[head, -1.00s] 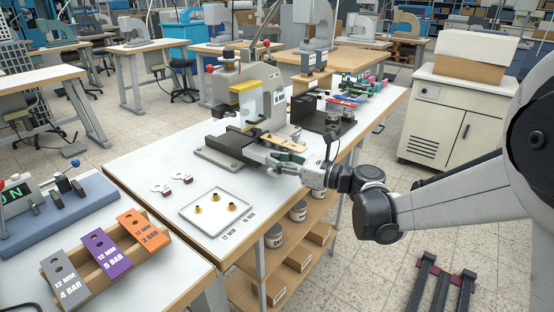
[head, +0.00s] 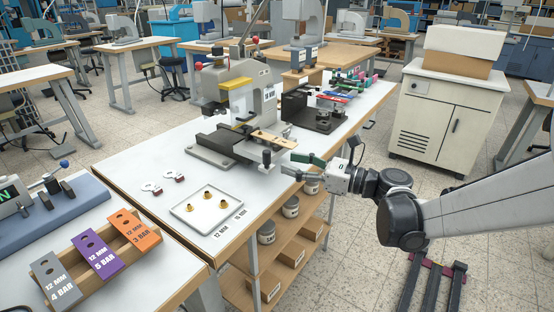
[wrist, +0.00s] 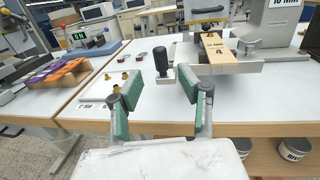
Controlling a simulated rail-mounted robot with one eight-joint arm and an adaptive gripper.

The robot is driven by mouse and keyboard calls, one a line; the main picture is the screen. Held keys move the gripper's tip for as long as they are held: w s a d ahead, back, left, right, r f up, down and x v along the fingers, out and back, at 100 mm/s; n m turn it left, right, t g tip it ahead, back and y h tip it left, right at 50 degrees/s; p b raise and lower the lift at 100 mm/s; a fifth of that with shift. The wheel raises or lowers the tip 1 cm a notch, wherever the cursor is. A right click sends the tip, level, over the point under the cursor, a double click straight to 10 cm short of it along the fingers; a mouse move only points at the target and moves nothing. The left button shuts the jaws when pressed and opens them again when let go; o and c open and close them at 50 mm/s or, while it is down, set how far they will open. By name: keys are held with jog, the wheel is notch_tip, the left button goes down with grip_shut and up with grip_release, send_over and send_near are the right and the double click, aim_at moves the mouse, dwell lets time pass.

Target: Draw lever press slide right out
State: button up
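The grey lever press (head: 240,90) stands on the table. Its slide shows at the front with a tan strip (head: 272,138) on it; the strip also shows in the wrist view (wrist: 218,50). An upright dark knob (head: 267,158) stands at the slide's front, near the table edge. In the wrist view the knob (wrist: 161,62) lies just beyond and between my fingertips. My gripper (head: 298,166) is open and empty, right of the knob and apart from it. Its green-padded fingers are spread wide in the wrist view (wrist: 155,88).
A white tray (head: 185,212) with brass pieces lies left of the gripper. Two small red-tipped pieces (head: 152,188) lie behind it. Black fixtures (head: 318,118) stand right of the press. Shelves with tins (head: 267,232) are under the table.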

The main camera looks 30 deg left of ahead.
jog(key=shift+d, duration=2.35)
jog(key=shift+r, duration=0.1)
jog(key=s+d+r+n+t+h+p, duration=0.2)
jog(key=s+d+n+h, duration=0.4)
jog(key=d, duration=0.7)
jog(key=s+d+r+n+t+h+p, duration=0.2)
jog(key=s+d+n+h+p, duration=0.3)
jog(key=d, duration=0.9)
jog(key=s+d+r+n+t+h+p, duration=0.3)
jog(key=s+d+n+h, duration=0.3)
jog(key=d, duration=0.8)
jog(key=shift+s+d+n+t+h, duration=0.3)
jog(key=shift+s+t+h, duration=0.15)
jog(key=shift+s, duration=0.8)
